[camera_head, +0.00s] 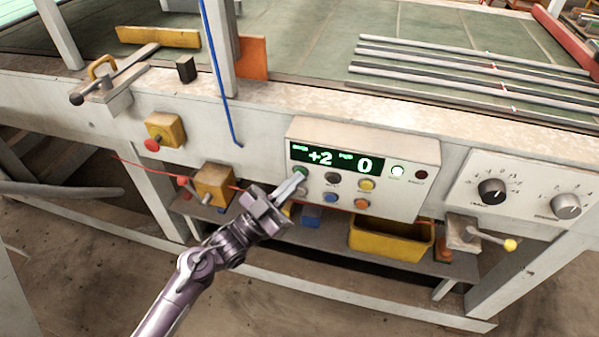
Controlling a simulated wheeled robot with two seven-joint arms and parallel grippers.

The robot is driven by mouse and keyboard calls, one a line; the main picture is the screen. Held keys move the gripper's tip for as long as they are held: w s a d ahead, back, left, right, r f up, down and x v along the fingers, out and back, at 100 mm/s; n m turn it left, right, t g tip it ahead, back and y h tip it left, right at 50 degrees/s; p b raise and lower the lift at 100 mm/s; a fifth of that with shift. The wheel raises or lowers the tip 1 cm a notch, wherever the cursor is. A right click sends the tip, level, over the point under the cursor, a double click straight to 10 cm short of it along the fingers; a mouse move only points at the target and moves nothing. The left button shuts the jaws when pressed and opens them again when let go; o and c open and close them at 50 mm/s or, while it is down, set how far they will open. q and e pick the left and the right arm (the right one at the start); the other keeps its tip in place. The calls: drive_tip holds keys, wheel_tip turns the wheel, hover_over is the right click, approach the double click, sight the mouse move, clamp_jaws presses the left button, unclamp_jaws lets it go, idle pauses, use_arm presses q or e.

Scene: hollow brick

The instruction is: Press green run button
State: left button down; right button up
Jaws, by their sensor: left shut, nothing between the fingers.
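The green button (300,170) is at the upper left of the button group on the white control panel (421,156), just under the display (338,160), which reads "+2" and "0". My left gripper (296,177) is shut and empty. Its fingertips are at the green button and cover part of it. I cannot tell whether they touch it or press it in. My right gripper is not in view.
Black, yellow, blue and orange buttons sit close by on the panel. A red button on a yellow box (165,131) is to the left. Dials (492,191) are to the right. A yellow bin (392,239) stands on the shelf below. A blue cord (219,80) hangs left of the panel.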

use_arm(q)
drive_tip(key=shift+s+a+p, duration=0.25)
drive_tip(key=shift+s+p, duration=0.15)
drive_tip(key=shift+s, duration=0.35)
drive_tip(key=shift+s, duration=0.1)
drive_tip(key=shift+s+a+p, duration=0.25)
drive_tip(key=shift+s+p, duration=0.2)
drive_tip(key=shift+s, duration=0.3)
drive_tip(key=shift+s+a+p, duration=0.25)
drive_tip(key=shift+s+p, duration=0.15)
drive_tip(key=shift+s, duration=0.4)
drive_tip(key=shift+s+a+p, duration=0.25)
drive_tip(key=shift+s+p, duration=0.2)
drive_tip(key=shift+s, duration=0.3)
